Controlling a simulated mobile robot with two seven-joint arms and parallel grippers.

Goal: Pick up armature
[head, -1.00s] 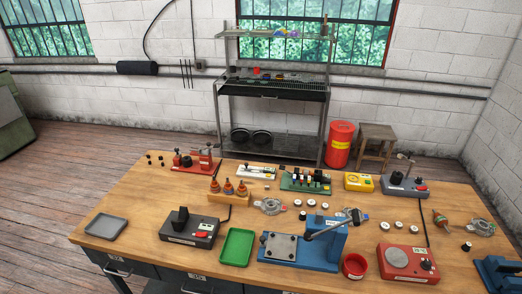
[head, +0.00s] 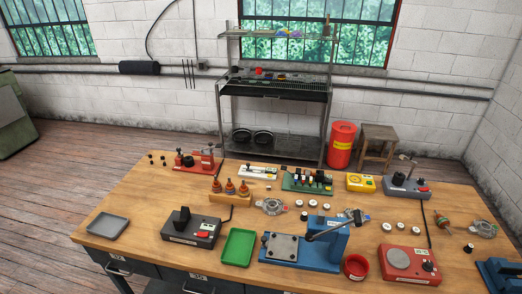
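Several copper-coloured armatures stand upright in a row on a wooden rack (head: 233,201) left of the table's middle; one of them (head: 230,187) is at the centre of the row.
On the table (head: 150,205) are a grey tray (head: 108,226), a black tester (head: 190,231), a green tray (head: 238,247), a blue press (head: 292,250), a red bowl (head: 355,267) and a red device (head: 408,262). The table's left part is fairly clear.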

